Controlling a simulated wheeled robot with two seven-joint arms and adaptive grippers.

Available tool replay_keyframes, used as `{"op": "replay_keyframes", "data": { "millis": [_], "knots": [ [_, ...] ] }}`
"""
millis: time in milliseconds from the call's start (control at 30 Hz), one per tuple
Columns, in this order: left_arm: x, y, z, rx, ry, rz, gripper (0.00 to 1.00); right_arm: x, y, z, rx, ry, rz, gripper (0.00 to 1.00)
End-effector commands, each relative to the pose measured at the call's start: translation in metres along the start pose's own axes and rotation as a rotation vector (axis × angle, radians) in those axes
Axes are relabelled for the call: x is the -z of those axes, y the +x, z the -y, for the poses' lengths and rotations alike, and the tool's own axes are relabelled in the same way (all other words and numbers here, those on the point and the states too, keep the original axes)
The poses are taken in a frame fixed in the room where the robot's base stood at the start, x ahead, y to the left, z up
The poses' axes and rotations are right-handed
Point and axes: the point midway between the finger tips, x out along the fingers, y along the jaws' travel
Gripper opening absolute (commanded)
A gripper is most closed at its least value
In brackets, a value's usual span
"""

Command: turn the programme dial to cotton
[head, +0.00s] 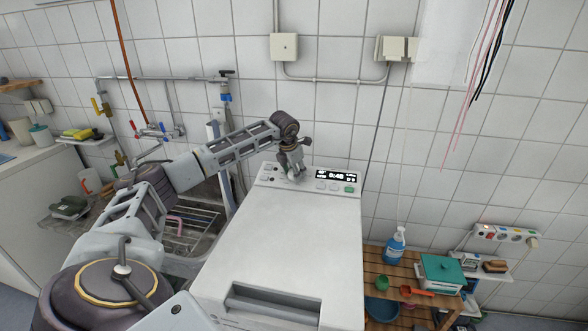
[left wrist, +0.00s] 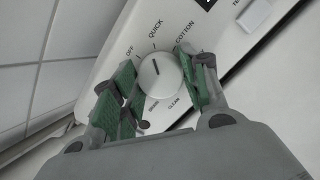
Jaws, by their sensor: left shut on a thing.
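The white round programme dial (left wrist: 160,78) sits on the washing machine's control panel (left wrist: 225,25). The labels OFF, QUICK and COTTON are printed around it; lower labels are partly covered by the fingers. Its short dark mark points up and slightly left in the left wrist view, roughly towards QUICK and away from COTTON. My left gripper (left wrist: 158,88) has its green-padded fingers on either side of the dial, shut on it. In the head view my left gripper (head: 294,172) is at the panel's left part and hides the dial. My right gripper is out of view.
The white top-loading machine (head: 275,240) has a lit display (head: 336,176) right of my gripper. A slatted wooden table (head: 385,270) with a blue pump bottle (head: 395,246) stands right. A wire rack (head: 185,230) is at left. Tiled wall stands behind the panel.

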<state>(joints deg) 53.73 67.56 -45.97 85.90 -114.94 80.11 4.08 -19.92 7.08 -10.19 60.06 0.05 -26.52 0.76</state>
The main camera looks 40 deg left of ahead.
Motion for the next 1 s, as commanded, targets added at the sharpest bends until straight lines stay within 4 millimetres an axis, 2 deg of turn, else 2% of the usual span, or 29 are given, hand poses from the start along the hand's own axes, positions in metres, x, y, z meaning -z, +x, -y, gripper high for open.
{"op": "replay_keyframes", "data": {
  "millis": [600, 1000],
  "knots": [
    [-0.001, -0.002, -0.001, 0.047, 0.432, 0.002, 0.20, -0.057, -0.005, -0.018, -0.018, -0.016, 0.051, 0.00],
    [-0.002, -0.002, -0.001, 0.072, 0.674, 0.004, 0.20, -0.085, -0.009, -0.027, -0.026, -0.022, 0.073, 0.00]
  ]
}}
